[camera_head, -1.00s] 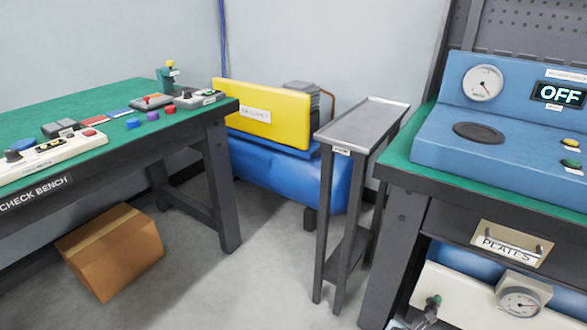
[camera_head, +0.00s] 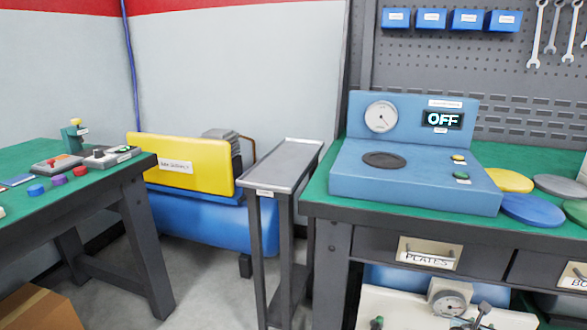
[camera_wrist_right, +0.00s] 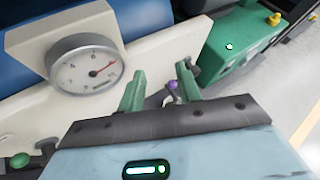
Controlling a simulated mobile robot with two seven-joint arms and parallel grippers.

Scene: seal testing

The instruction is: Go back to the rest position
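My right gripper shows in the right wrist view (camera_wrist_right: 158,82). Its two green fingers stand apart, and I see nothing clamped between them. A small purple-tipped piece shows in the gap, and its depth is unclear. In the head view, a small grey part of what appears to be this gripper (camera_head: 482,316) shows at the bottom edge, in front of a white panel (camera_head: 400,302) with a round gauge (camera_head: 447,297). The gauge (camera_wrist_right: 86,68) is to the left of the fingers in the wrist view. My left gripper is not in view.
The green-topped bench (camera_head: 318,190) carries a blue tester (camera_head: 420,185) reading OFF, with coloured discs beside it. A narrow grey stand (camera_head: 283,165) is left of it. A yellow-guarded compressor (camera_head: 180,163) stands behind. Another bench (camera_head: 40,160) and a cardboard box (camera_head: 38,308) are at left.

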